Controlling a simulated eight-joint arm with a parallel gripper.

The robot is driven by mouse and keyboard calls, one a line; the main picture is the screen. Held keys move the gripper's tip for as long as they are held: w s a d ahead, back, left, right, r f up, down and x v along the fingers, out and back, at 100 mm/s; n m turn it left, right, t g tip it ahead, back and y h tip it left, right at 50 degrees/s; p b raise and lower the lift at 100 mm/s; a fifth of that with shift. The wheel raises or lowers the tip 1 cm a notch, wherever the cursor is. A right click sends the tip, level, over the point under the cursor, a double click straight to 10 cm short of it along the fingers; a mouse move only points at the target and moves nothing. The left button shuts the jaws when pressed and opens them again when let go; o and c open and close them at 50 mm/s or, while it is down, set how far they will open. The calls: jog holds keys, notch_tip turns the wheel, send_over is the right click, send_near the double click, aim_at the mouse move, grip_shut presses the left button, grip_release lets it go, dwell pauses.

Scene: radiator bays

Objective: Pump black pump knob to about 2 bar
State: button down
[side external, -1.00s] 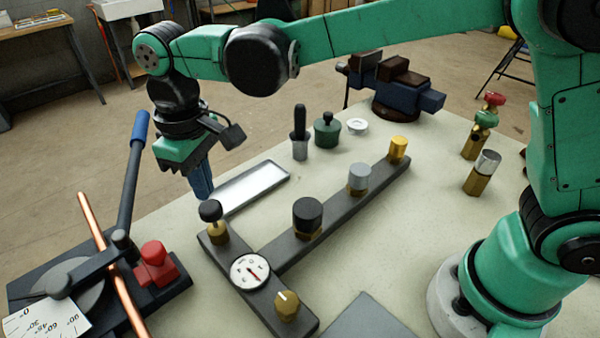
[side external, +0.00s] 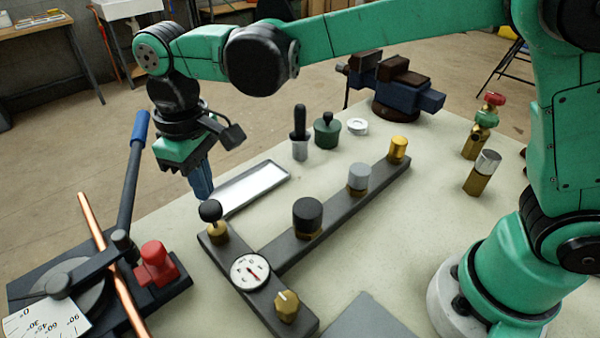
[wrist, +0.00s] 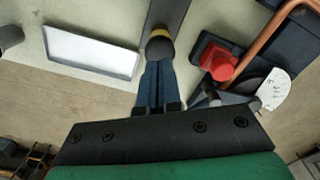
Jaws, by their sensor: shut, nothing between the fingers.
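The black pump knob (side external: 210,210) is a round ball on a brass collar at the far left end of the dark manifold bar (side external: 282,258). It also shows in the wrist view (wrist: 159,47), right at the tips of the fingers. My gripper (side external: 204,195) has its blue fingers shut and empty, pointing down over the knob's upper left in the side view. From these views I cannot tell whether the tips touch the knob. The white round gauge (side external: 250,271) with a red needle sits on the bar nearer the camera; its scale is too small to read.
A brass knob (side external: 287,306), a black cap (side external: 308,217), a grey cap (side external: 359,179) and a yellow cap (side external: 398,149) stand along the bar. A pipe bender with a red block (side external: 155,265) is at left. A shallow tray (side external: 285,176) lies behind the knob.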

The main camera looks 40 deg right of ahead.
jog(key=shift+f, duration=0.9)
jog(key=shift+f, duration=0.25)
jog(key=shift+r, duration=1.1)
